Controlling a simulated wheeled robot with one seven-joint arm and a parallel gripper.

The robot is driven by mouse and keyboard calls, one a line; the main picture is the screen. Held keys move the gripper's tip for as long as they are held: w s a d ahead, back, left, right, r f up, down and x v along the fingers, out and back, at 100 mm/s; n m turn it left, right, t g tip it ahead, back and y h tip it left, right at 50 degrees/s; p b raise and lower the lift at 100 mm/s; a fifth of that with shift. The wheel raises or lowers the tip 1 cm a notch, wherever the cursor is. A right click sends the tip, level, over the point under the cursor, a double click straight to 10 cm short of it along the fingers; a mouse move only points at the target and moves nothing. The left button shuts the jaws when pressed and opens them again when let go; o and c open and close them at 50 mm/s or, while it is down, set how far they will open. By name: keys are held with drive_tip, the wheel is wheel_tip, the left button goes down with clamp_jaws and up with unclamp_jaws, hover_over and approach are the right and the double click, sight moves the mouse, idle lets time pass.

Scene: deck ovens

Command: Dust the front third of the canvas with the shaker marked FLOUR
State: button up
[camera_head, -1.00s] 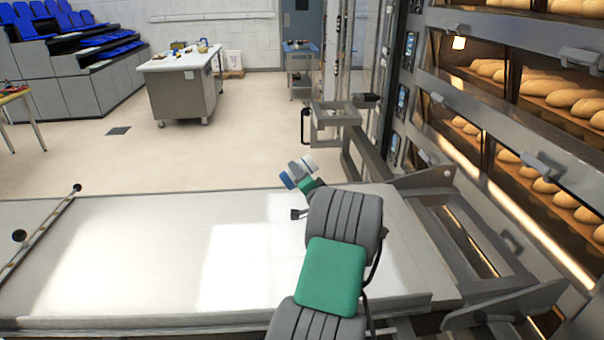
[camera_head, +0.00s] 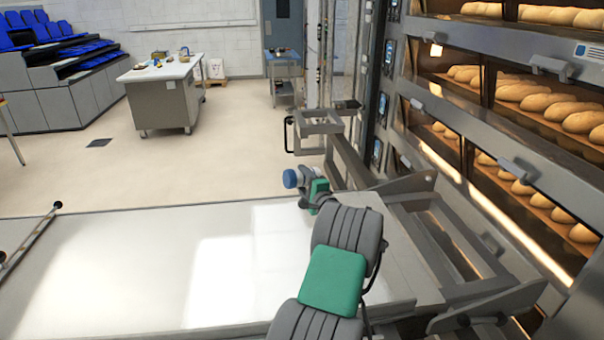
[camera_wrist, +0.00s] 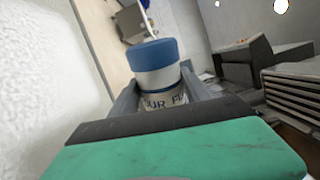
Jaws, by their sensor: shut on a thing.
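The shaker has a blue cap and a pale body; it shows in the head view (camera_head: 290,178) and in the wrist view (camera_wrist: 155,62). Part of its lettering, "UR F", shows in the wrist view; the rest is hidden. My gripper (camera_head: 305,187) is shut on the shaker's body, with a finger on each side in the wrist view (camera_wrist: 160,97). In the head view the shaker appears tipped, cap to the left, near the far edge of the pale canvas (camera_head: 130,265). No flour can be made out on the canvas.
Deck ovens (camera_head: 500,130) with loaves stand on the right. A metal frame (camera_head: 430,220) lies between canvas and ovens, and another frame with a handle (camera_head: 318,125) stands beyond. A worktable (camera_head: 160,90) is far off across open floor.

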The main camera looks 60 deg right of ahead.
sight(292, 172)
drive_tip(key=shift+r+m+p, duration=0.5)
drive_tip(key=shift+m, duration=0.3)
drive_tip(key=shift+f+m+b, duration=0.2)
drive_tip(key=shift+m+b, duration=0.1)
drive_tip(key=shift+m, duration=0.7)
drive_tip(key=a+r+m, duration=0.1)
drive_tip(key=m, duration=0.2)
drive_tip(key=w+a+r+m, duration=0.1)
drive_tip(key=m, duration=0.2)
drive_tip(key=w+a+r+m, duration=0.1)
drive_tip(key=m, duration=0.2)
drive_tip(key=shift+a+r+m, duration=0.1)
drive_tip(key=shift+r+m, duration=0.05)
drive_tip(key=shift+m, duration=0.25)
drive_tip(key=m, duration=0.1)
drive_tip(key=a+r+m, duration=0.1)
drive_tip(key=m, duration=0.1)
drive_tip(key=shift+w, duration=0.3)
